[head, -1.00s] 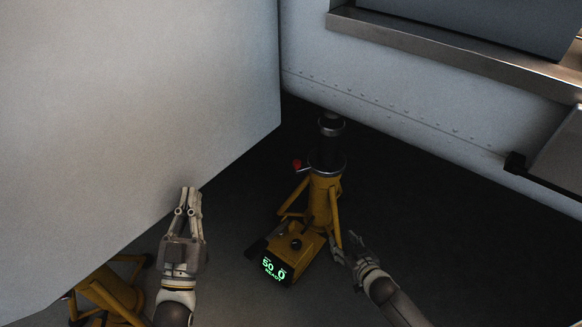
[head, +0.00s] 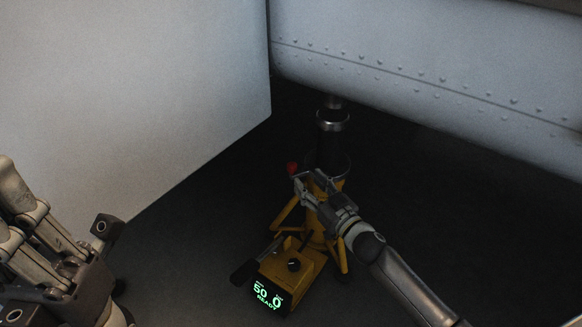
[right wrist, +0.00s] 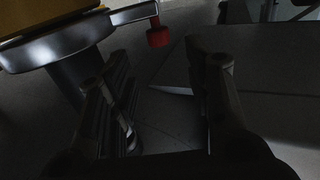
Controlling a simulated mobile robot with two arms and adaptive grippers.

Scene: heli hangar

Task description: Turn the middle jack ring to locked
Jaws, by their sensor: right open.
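A yellow jack (head: 296,262) with a dark upright column stands on the dark floor under the pale hull. Its metal ring (right wrist: 72,42) circles the column and carries an arm with a red knob (head: 292,168). In the right wrist view the red knob (right wrist: 158,36) hangs at the top, just beyond the space between my fingers. My right gripper (head: 308,182) is open and empty, close in front of the ring, and covers part of it in the head view. My left gripper (head: 55,245) is near the camera at lower left, its opening unclear.
A large pale panel (head: 130,100) stands at left, and the riveted hull (head: 420,80) hangs behind. Dark floor at right is clear.

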